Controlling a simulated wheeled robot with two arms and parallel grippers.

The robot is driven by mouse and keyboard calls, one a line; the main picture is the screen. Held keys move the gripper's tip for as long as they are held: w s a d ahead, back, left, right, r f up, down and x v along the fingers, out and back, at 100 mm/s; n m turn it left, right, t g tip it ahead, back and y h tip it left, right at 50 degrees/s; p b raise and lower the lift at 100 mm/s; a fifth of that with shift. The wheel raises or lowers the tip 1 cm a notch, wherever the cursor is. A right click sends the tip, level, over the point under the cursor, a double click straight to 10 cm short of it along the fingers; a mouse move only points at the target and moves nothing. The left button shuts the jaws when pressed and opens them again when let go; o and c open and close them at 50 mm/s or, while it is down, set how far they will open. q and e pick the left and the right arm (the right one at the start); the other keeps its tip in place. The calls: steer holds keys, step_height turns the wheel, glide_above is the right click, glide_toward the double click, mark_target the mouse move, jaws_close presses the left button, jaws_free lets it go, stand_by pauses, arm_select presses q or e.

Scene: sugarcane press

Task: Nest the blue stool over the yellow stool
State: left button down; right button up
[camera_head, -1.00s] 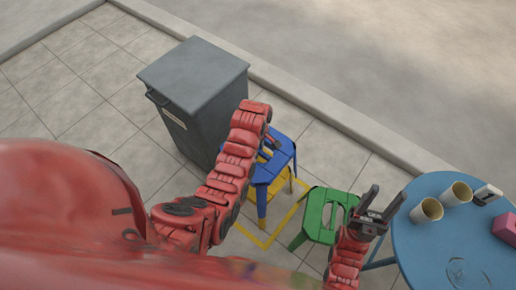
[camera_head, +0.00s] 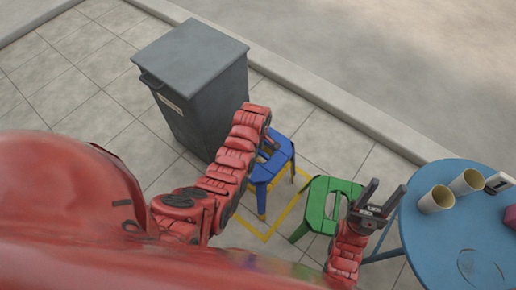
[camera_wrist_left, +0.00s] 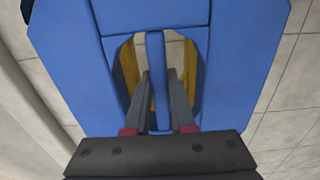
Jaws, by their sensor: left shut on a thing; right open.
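The blue stool (camera_head: 278,160) is upright inside the yellow floor outline, seat on top. My left gripper (camera_wrist_left: 160,100) is shut on the bar between the openings in its seat; in the head view my left arm partly covers this grip. The yellow stool is mostly hidden under the blue one. Yellow parts of it (camera_wrist_left: 130,68) show through the seat openings in the left wrist view. A little yellow shows at the blue stool's near leg in the head view. I cannot tell whether the blue stool is fully seated. My right gripper (camera_head: 387,194) is open and empty above the green stool's right side.
A green stool (camera_head: 318,205) stands right of the blue stool. A round blue table (camera_head: 430,260) with cups (camera_head: 436,200) is at the right. A grey bin (camera_head: 195,75) stands behind left. The yellow outline (camera_head: 265,238) marks the tiled floor.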

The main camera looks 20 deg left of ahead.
arm_select(q)
steer(key=shift+f+b, duration=0.95)
steer(key=shift+f, duration=1.2)
steer(key=shift+f+b, duration=0.3)
steer(key=shift+f, duration=0.15)
steer(key=c, duration=0.7)
jaws_free()
step_height(320, 180, up, 15)
steer(key=p, duration=0.3)
steer(key=shift+w+p, duration=0.1)
steer(key=shift+p, duration=0.25)
steer(key=shift+r+p, duration=1.2)
steer(key=shift+r, duration=0.1)
